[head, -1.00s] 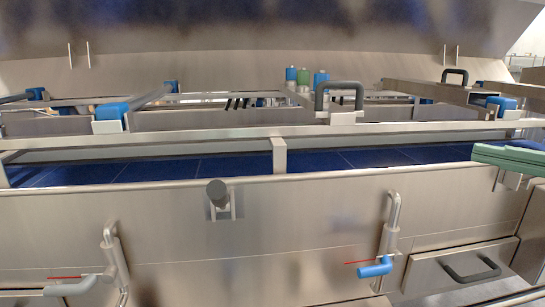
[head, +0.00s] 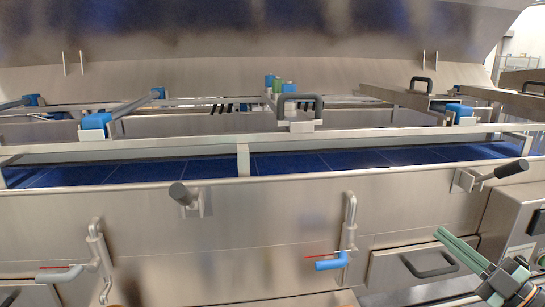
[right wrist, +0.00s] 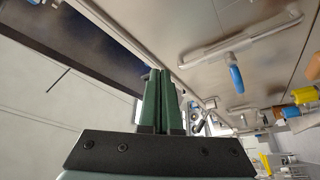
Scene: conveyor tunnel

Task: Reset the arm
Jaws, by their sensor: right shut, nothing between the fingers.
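My right gripper (head: 440,234) shows at the lower right of the head view. Its green fingers point up and to the left, in front of the drawer with a dark handle (head: 430,264). In the right wrist view the two green fingers (right wrist: 161,75) lie side by side, shut with nothing between them. My left gripper is not in view.
A steel conveyor tunnel with a blue belt (head: 330,162) spans the head view. A blue-handled valve (head: 330,264) and a dark lever (head: 511,168) stick out from its front. A control box (head: 519,225) stands at the right edge.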

